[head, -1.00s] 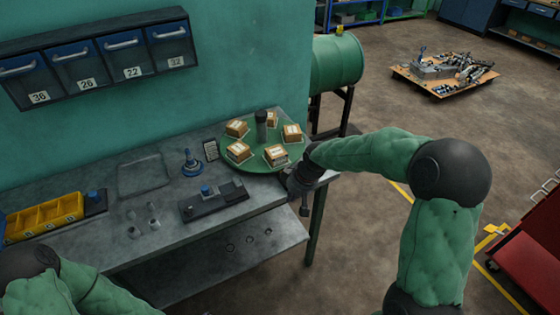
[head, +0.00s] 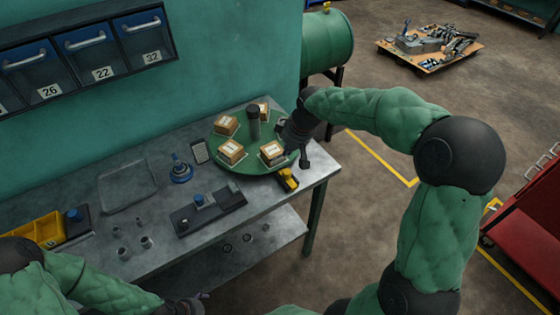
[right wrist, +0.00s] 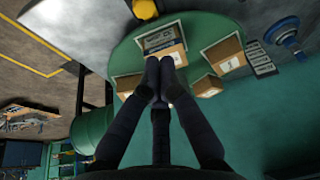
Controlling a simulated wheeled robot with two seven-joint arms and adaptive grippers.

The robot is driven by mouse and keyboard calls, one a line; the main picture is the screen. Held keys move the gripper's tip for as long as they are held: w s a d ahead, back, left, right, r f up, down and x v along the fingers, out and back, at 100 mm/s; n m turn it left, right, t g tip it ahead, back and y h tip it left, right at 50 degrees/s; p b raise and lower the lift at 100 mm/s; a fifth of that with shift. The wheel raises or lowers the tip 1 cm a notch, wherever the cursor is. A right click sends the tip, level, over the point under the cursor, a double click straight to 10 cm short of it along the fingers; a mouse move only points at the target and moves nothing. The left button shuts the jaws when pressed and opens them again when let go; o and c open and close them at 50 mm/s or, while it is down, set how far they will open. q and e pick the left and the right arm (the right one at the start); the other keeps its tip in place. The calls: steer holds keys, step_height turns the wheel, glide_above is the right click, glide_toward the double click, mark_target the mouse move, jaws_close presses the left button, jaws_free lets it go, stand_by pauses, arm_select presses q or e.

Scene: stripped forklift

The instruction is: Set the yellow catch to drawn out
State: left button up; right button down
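The yellow catch (head: 289,179) sits at the front right rim of the green turntable (head: 245,167), on the bench. It also shows in part at the top edge of the right wrist view (right wrist: 145,8). My right gripper (head: 303,163) is above the turntable's right edge, just behind and above the catch and apart from it. In the right wrist view its fingertips (right wrist: 160,64) are together, with a box behind them and nothing clearly held. My left gripper (head: 198,299) is low at the bottom of the head view, in front of the bench; its fingers are unclear.
Several cardboard boxes (head: 231,151) stand on the turntable around a dark post (head: 253,124). A black fixture (head: 208,211), a blue-based tool (head: 180,169) and a yellow bin (head: 45,230) are on the bench (head: 150,235). A green tank (head: 328,43) stands behind.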

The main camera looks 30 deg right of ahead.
mark_target(284, 172)
steer(key=b+x, duration=0.2)
steer(key=x, duration=0.8)
steer(key=shift+s+d, duration=0.1)
steer(key=shift+s, duration=1.45)
